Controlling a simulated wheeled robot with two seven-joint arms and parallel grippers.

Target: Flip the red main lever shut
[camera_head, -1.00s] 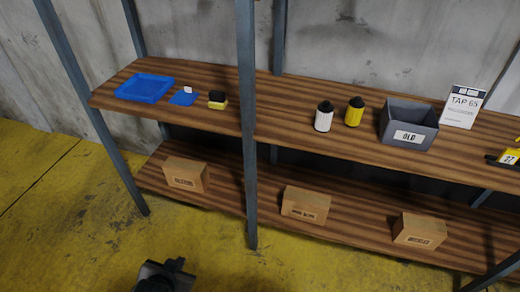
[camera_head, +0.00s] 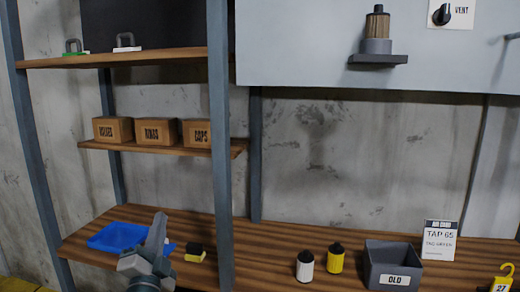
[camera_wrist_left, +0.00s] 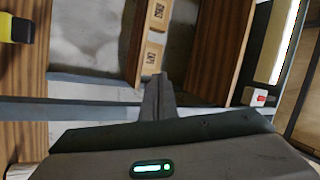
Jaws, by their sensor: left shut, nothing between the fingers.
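No red main lever can be made out in the head view. A small red piece on a white mount (camera_wrist_left: 260,98) shows at the right in the left wrist view; I cannot tell whether it is the lever. My left gripper (camera_head: 159,218) is shut and empty, pointing up in front of the lower left shelf, partly covering the blue tray (camera_head: 112,236). Its closed fingers (camera_wrist_left: 158,80) also show in the left wrist view, apart from the red piece. My right gripper is not in view.
Shelf posts (camera_head: 219,150) stand near my left gripper. Boxes (camera_head: 158,131) sit on the middle shelf. Bottles (camera_head: 305,266) and an OLD bin (camera_head: 393,252) stand lower right.

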